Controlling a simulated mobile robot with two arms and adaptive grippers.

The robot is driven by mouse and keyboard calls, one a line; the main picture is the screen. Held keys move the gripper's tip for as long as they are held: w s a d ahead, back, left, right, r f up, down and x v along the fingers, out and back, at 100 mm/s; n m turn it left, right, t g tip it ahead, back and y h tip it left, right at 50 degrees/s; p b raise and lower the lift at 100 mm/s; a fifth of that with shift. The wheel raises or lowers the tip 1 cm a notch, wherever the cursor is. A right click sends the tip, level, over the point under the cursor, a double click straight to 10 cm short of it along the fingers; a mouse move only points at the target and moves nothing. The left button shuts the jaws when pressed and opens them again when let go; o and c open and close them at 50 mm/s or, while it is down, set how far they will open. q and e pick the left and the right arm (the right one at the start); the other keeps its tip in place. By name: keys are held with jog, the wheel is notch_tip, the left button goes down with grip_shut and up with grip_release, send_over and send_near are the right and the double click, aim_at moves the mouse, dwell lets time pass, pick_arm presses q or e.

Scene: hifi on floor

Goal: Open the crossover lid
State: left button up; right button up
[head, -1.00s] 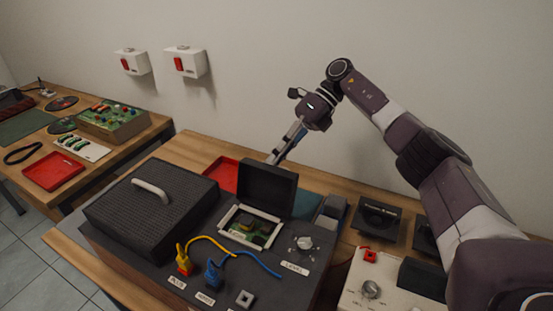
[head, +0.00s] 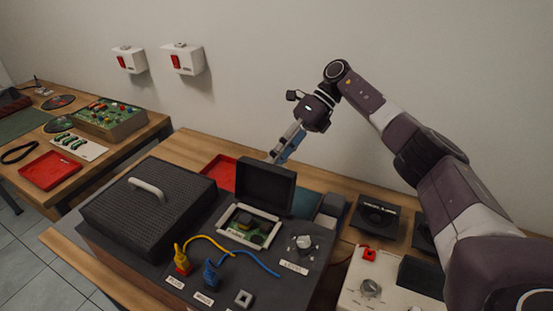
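The crossover lid (head: 265,186) is a small dark square panel standing upright, hinged at the back of a white-framed opening (head: 228,216) in the dark hifi unit. A green circuit board (head: 248,228) shows in the opening. My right gripper (head: 280,156) reaches down from the right, just behind the lid's top edge. Its fingers are thin and partly overlapped, so I cannot tell whether they are open or touch the lid. My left gripper is not in view.
A black ribbed cover with a white handle (head: 148,188) lies left of the opening. Yellow (head: 182,262) and blue (head: 211,272) plugs with cables, and a knob (head: 303,243), are at the front. A red tray (head: 221,171) lies behind. A cream device (head: 385,290) stands at right.

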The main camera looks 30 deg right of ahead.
jog(key=shift+w+r, duration=0.15)
jog(key=shift+r, duration=0.05)
jog(key=v, duration=0.7)
jog(key=shift+d, duration=0.15)
dwell(0.5)
